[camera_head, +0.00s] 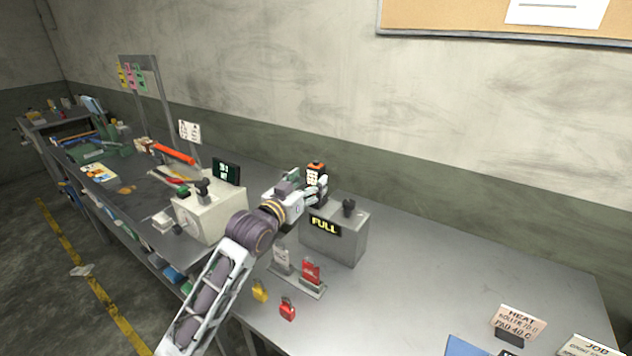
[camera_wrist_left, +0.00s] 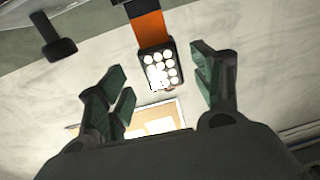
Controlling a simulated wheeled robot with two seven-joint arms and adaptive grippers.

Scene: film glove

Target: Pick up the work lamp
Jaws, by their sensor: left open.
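The work lamp (camera_head: 315,176) is a small black and orange lamp with a face of several bright round lights. In the head view it stands at the back of the bench, by the grey box marked FULL. In the left wrist view the lamp (camera_wrist_left: 158,66) lies ahead, between the two fingers but beyond their tips. My left gripper (camera_head: 316,190) is open with green-padded fingers, close to the lamp; it also shows in the left wrist view (camera_wrist_left: 160,82). No grip on the lamp shows. My right gripper is in neither view.
The FULL box (camera_head: 345,243) stands right of my left forearm; a pale box (camera_head: 208,212) stands to the left. A small stand with tags (camera_head: 297,280), a red padlock (camera_head: 288,309) and a yellow one (camera_head: 260,291) are in front. The bench's right middle (camera_head: 440,275) is clear.

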